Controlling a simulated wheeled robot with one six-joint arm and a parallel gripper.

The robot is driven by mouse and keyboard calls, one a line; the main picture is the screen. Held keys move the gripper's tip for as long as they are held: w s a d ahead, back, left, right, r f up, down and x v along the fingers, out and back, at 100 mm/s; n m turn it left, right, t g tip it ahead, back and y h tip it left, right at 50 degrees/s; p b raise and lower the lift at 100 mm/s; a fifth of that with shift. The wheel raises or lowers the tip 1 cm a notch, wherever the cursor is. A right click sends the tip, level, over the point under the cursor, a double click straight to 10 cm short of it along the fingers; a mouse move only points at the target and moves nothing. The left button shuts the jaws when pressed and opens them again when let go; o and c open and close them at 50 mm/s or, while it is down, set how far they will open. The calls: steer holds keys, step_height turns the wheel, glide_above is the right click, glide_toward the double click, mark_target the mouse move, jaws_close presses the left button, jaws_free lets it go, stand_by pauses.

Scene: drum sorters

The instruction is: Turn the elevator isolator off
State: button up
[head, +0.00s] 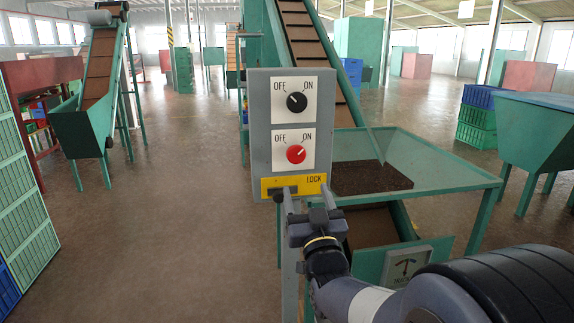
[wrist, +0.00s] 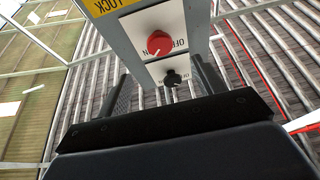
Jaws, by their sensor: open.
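A grey control box (head: 263,130) on a post stands in front of me. Its lower red knob (head: 296,154) has a white mark pointing up-right, towards ON. The upper black knob (head: 297,102) has its mark pointing up-left, towards OFF. A yellow LOCK plate (head: 270,186) is below them. No label names the isolator. My gripper (head: 304,191) is open and empty in front of the yellow plate, below the red knob. The wrist view is upside down; the red knob (wrist: 157,42) and black knob (wrist: 172,78) show beyond the open fingers (wrist: 165,88). Contact cannot be told.
A green hopper (head: 440,160) with dark material and an inclined conveyor (head: 307,55) stand behind the box. A second conveyor (head: 101,60) is at left, stacked crates (head: 477,118) at right. The floor (head: 180,200) left of the box is clear.

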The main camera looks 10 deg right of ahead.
mark_target(297, 158)
steer(key=p+x, duration=0.2)
steer(key=x, duration=0.8)
steer(key=shift+w, duration=0.15)
steer(key=shift+c, duration=0.6)
steer(key=c, duration=0.9)
steer(key=shift+d, duration=0.1)
